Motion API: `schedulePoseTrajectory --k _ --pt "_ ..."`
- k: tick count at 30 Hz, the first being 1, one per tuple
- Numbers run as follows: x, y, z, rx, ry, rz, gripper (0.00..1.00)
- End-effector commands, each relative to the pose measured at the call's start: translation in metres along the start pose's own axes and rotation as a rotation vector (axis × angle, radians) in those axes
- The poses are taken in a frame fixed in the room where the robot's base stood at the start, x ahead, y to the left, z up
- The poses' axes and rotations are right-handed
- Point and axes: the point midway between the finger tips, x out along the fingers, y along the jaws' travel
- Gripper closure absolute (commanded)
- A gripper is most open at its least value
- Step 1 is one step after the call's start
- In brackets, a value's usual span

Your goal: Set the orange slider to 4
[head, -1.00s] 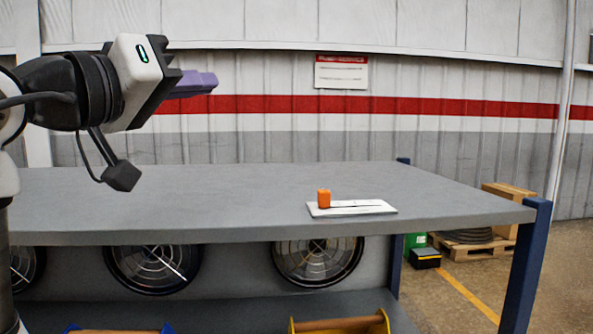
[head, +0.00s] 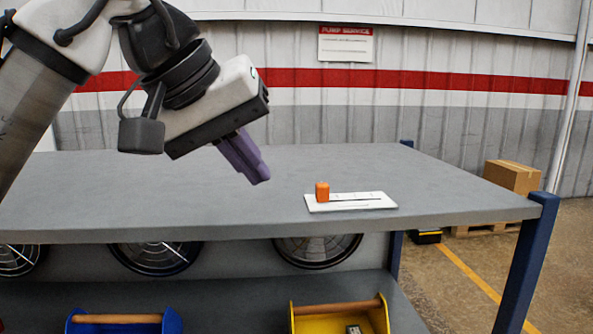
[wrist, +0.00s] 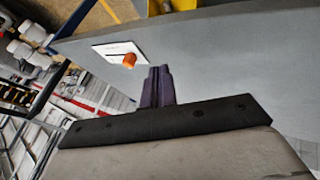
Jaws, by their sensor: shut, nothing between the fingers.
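The orange slider knob (head: 322,192) stands at the left end of a slot in a flat white plate (head: 350,206). The plate lies on the grey bench near its front edge. Faint marks run along the plate, too small to read. My gripper (head: 258,177), with purple fingers, is shut and empty. It is above the bench, to the left of the knob, pointing down and right, and apart from it. In the wrist view the shut fingers (wrist: 157,72) are close to the orange knob (wrist: 129,60) and the white plate (wrist: 117,52).
The grey bench top (head: 200,200) is otherwise clear. A blue post (head: 530,260) stands at its front right corner. Below are a blue tote (head: 85,322) and a yellow tote (head: 308,322) with wooden handles. A cardboard box (head: 512,177) sits beyond the right end.

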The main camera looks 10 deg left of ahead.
Motion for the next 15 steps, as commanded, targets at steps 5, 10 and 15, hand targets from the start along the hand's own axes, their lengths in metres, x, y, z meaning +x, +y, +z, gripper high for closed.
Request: schedulePoseTrajectory --k 5,10,15 --pt "0.030 0.006 -0.001 0.002 0.000 -0.002 1.00" --pt "0.041 0.027 -0.001 0.002 0.001 -0.002 1.00" --pt "0.047 0.035 0.000 0.002 0.001 0.001 1.00"
